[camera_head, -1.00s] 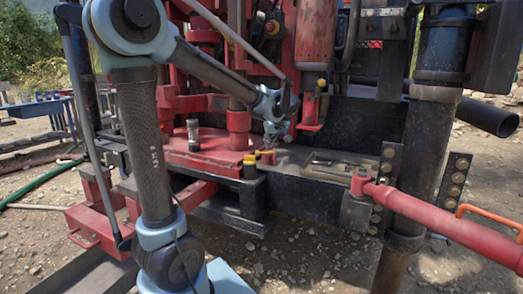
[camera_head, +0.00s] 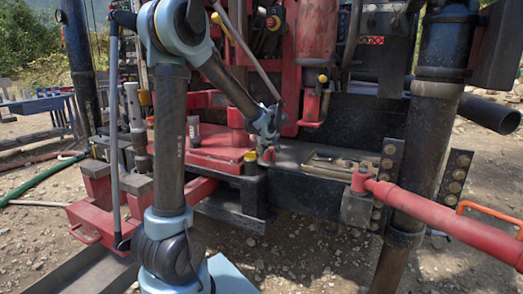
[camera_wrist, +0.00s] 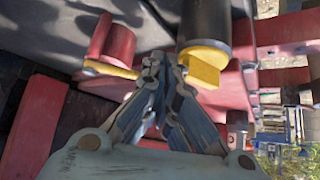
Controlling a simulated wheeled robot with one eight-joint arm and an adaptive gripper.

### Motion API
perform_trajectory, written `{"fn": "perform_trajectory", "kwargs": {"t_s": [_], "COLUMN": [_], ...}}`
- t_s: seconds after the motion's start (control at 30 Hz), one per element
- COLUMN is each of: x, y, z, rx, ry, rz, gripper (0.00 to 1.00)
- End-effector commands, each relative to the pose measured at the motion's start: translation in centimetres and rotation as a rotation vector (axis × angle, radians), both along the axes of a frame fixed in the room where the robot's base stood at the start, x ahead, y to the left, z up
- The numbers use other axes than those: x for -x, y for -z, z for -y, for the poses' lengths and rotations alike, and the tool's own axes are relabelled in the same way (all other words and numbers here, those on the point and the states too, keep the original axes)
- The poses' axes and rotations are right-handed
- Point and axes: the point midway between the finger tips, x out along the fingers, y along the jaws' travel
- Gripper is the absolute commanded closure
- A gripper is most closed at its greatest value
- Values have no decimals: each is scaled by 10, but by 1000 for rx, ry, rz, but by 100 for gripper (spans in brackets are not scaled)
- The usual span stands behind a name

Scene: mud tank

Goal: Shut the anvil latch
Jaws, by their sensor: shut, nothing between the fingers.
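The latch appears to be a small red post (camera_head: 268,155) with a yellow lever on the deck's front edge. In the wrist view the red post (camera_wrist: 112,45) is left of the fingers, and its yellow lever (camera_wrist: 110,70) reaches toward them. My gripper (camera_wrist: 165,62) is shut and empty, its fingertips between the lever's end and a yellow block (camera_wrist: 203,66) on a dark cylinder. I cannot tell whether the fingers touch the lever. In the head view my gripper (camera_head: 268,140) is just above the red post and hides part of it. The lever is hardly visible there.
A yellow-capped black post (camera_head: 251,164) stands just left of the latch. Red machinery and a hanging red cylinder (camera_head: 316,35) rise behind. A black recess with loose bars (camera_head: 340,163) and a thick red pipe (camera_head: 440,215) lie to the right.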

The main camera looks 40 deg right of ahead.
Motion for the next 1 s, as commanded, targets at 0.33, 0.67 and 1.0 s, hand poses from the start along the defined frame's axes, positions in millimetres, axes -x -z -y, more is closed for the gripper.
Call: {"fn": "perform_trajectory", "kwargs": {"t_s": [0.33, 0.67, 1.0], "x": [-3, -14, -12], "y": [1, 1, -1], "z": [1, 1, -1], "rx": [0, 0, 0], "ry": [0, 0, 0], "rz": [0, 0, 0], "gripper": [100, 100, 100]}}
